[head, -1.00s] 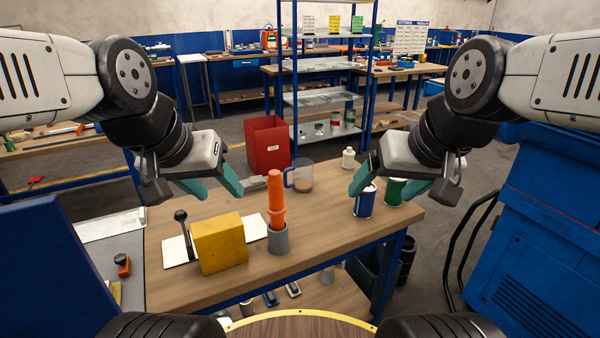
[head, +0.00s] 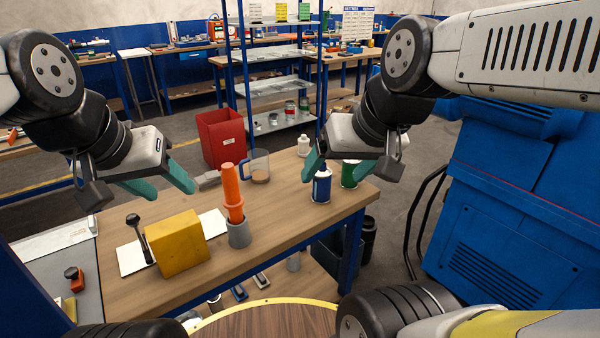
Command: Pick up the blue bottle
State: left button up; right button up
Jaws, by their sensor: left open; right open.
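The blue bottle (head: 322,187), a short blue cylinder with white at its top and bottom, stands upright near the right end of the wooden workbench (head: 290,220). My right gripper (head: 345,170) is open, with one teal finger just above and left of the bottle. The finger overlaps the bottle's top edge in the picture; I cannot tell whether they touch. My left gripper (head: 165,188) is open and empty above the left part of the bench, behind the yellow block (head: 178,243).
A green can (head: 349,175) stands right beside the blue bottle. A white bottle (head: 303,146), a clear mug (head: 258,168), and an orange tool in a grey holder (head: 239,233) stand to the left. A red bin (head: 222,138) is behind. The bench front between holder and bottle is clear.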

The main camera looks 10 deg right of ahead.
aim_at(321, 182)
jog(key=l+u, duration=0.1)
jog(key=l, duration=0.3)
jog(key=k+l, duration=0.1)
jog(key=l, duration=0.3)
jog(key=k+l+u, duration=0.15)
jog(key=l, duration=0.25)
jog(key=i+l, duration=0.1)
jog(key=l, duration=0.25)
